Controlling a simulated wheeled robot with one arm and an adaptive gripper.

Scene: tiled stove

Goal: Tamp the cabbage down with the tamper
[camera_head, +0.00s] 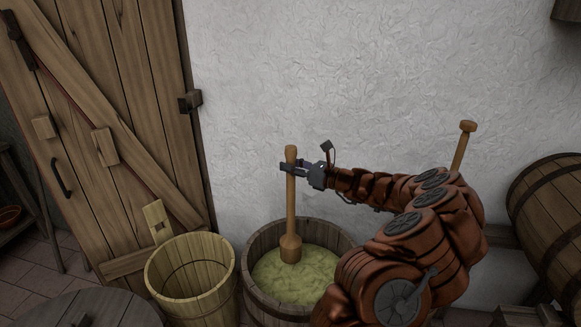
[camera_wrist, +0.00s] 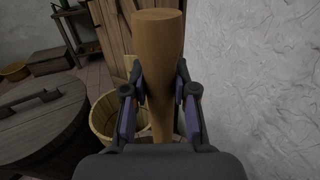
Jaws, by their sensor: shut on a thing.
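The wooden tamper (camera_head: 291,205) stands upright over the barrel of cabbage, its wide head at the surface of the shredded cabbage. I cannot tell how firmly the head presses on it. My gripper (camera_head: 292,170) is shut around the upper shaft, just below the knob. In the wrist view the shaft (camera_wrist: 158,60) rises between the two fingers (camera_wrist: 160,90). The pale green cabbage (camera_head: 300,275) fills the wooden tub (camera_head: 258,298) to a little below its rim. My arm covers the tub's right side, and the tamper hides the cabbage under its head.
An empty-looking wooden bucket (camera_head: 192,275) with one tall stave stands left of the tub. A round wooden lid (camera_head: 85,310) is at the lower left. A plank door (camera_head: 100,100) and white wall (camera_head: 330,60) are behind. A barrel (camera_head: 550,215) lies at the right.

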